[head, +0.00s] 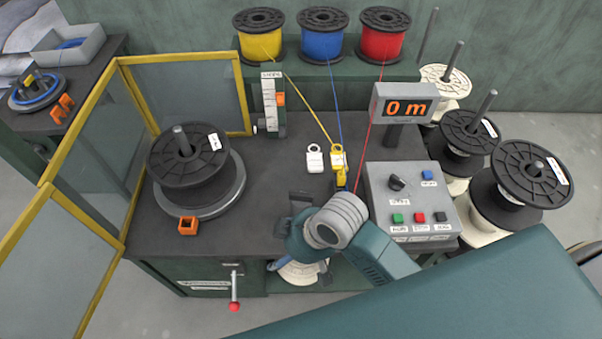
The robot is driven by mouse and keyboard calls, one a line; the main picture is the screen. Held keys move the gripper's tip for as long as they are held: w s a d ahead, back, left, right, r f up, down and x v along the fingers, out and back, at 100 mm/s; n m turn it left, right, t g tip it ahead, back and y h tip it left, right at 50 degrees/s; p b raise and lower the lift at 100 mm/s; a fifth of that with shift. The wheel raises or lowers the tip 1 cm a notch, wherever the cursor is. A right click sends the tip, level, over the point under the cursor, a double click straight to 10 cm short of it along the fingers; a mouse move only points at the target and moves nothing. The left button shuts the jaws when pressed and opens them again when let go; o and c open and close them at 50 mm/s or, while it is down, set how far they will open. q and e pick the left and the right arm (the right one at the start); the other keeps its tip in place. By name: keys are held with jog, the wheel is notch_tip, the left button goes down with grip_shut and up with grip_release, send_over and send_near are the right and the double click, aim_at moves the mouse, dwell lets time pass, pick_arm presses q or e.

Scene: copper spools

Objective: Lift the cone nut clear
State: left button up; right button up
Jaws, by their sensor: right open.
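A black spool (188,158) sits on a grey round plate (226,192) at the left of the bench, with a metal spindle (182,138) standing up through its middle. I cannot make out a cone nut for certain; no separate nut shows on this spindle. A small orange piece (187,226) with an opening lies at the plate's front edge. My right gripper (299,203) is over the bench's front middle, right of the spool and apart from it. It is open, and its fingers are partly hidden by my wrist. My left gripper is not in view.
Yellow-framed clear panels (85,195) stand left of and behind the spool. A control box (410,200) and 0 m display (405,105) stand right. Yellow, blue and red wires run from rear spools (322,38). A red-knobbed lever (234,290) hangs in front.

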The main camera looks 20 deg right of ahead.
jog(key=w+a+r+n+g, duration=0.1)
jog(key=w+a+r+n, duration=0.1)
jog(key=w+a+n, duration=0.1)
notch_tip(320, 180, up, 3)
jog(key=n+g+h, duration=0.2)
jog(key=n+h, duration=0.1)
jog(key=h, duration=0.1)
send_over(301, 194)
jog(key=shift+r, duration=0.1)
notch_tip(301, 194, down, 7)
jog(key=b, duration=0.8)
jog(key=shift+b, duration=0.3)
jog(key=shift+r, duration=0.1)
grip_shut()
